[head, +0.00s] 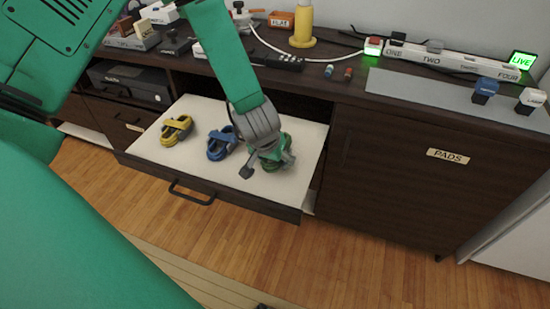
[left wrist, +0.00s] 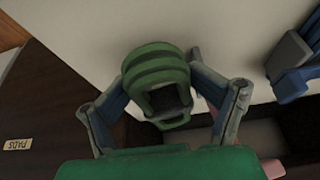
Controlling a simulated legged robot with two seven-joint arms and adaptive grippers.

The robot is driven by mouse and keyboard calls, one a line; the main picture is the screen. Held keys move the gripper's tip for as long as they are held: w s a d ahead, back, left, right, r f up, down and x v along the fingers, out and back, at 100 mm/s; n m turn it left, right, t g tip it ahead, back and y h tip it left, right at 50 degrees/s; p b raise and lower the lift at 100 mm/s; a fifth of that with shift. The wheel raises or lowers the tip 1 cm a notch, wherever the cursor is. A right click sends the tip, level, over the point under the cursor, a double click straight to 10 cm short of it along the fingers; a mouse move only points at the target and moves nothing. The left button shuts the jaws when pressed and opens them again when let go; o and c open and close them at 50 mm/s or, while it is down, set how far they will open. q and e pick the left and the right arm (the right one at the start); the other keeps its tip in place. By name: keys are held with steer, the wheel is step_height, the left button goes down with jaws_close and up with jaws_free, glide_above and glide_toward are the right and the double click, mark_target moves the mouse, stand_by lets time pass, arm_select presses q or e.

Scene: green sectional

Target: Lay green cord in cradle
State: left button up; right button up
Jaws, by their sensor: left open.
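The green cord bundle (head: 275,163) lies in the open drawer (head: 226,188), at the right end of a row of cords. My left gripper (head: 268,165) is over it, fingers pointing down and partly hiding it. In the left wrist view the green cord (left wrist: 158,72) sits between the two spread fingers, with no clear grip on it. A blue cord (head: 221,143) lies just left of the gripper, and its edge shows in the left wrist view (left wrist: 290,65). I cannot pick out the cradle for certain. My right gripper is not in view.
A yellow cord (head: 176,129) lies farther left in the drawer. The counter above holds a power strip (head: 440,60) with numbered sockets, a lit LIVE sign (head: 521,61), a yellow spool (head: 302,30) and a grey mat (head: 425,92). A PADS cabinet (head: 400,170) stands right of the drawer.

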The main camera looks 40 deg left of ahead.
arm_select(q)
steer(key=shift+a, duration=0.5)
steer(key=shift+s+d+r, duration=0.15)
steer(key=shift+r, duration=0.3)
steer(key=a+v, duration=0.1)
steer(key=v, duration=1)
steer(key=shift+d, duration=0.5)
